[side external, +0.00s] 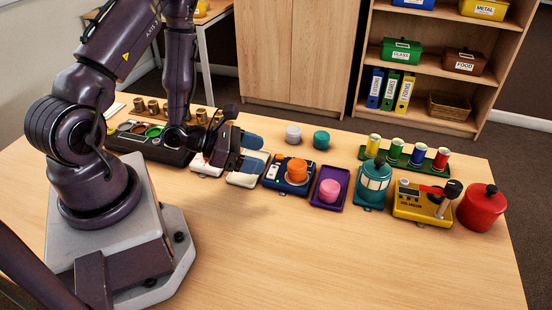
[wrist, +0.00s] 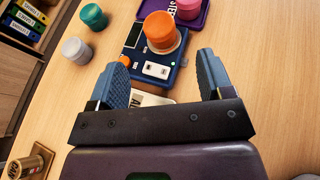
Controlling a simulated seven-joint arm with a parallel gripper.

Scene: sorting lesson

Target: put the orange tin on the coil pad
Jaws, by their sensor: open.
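The orange tin (side external: 297,170) stands upright on a round cream disc on top of a blue device (side external: 270,182) with switches. In the wrist view the orange tin (wrist: 160,30) is ahead of the fingertips, roughly between their lines. My gripper (side external: 258,152) is open and empty, just left of the tin and apart from it. Its two blue fingers also frame the wrist view (wrist: 162,64). I cannot tell for certain which piece is the coil pad; the disc under the tin is mostly covered by it.
A pink tin (side external: 330,190) sits on a purple tray (side external: 322,204) to the right. Grey (side external: 293,133) and teal (side external: 321,139) tins stand behind. A teal lantern-like thing (side external: 374,182), a yellow machine (side external: 418,206) and a red pot (side external: 481,210) stand farther right. The front table is clear.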

